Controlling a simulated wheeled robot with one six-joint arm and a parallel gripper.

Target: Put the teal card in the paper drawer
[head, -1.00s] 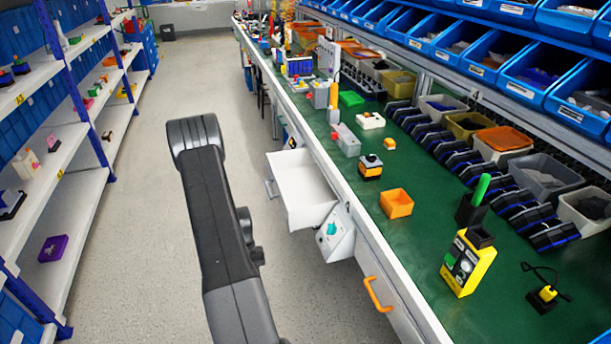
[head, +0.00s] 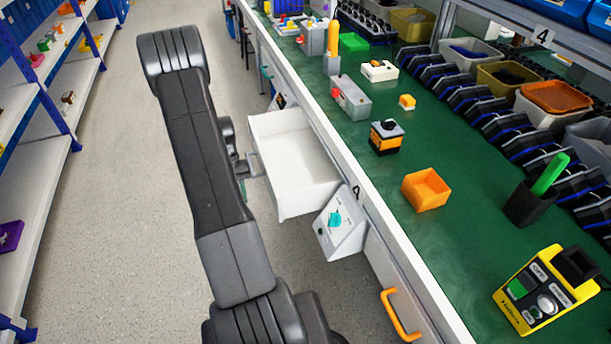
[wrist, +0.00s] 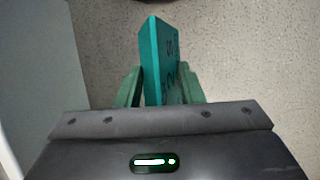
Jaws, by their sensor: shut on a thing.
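The teal card (wrist: 156,60) shows in the wrist view, standing edge-on with dark markings on its right face. My gripper (wrist: 160,88) is shut on it, with a green finger on each side. Pale speckled floor lies behind the card. In the head view my arm hides most of the gripper and the card. A white drawer (head: 299,158) stands open and looks empty in the head view, pulled out from the bench front. My arm's end is at the left of this drawer, by its handle. I cannot read a label on the drawer.
A white switch box with a teal knob (head: 334,219) sits just right of the drawer. An orange handle (head: 398,314) sticks out from the bench front. An orange bin (head: 426,190) stands on the green bench top. Shelves (head: 40,190) are at the left; the floor between is clear.

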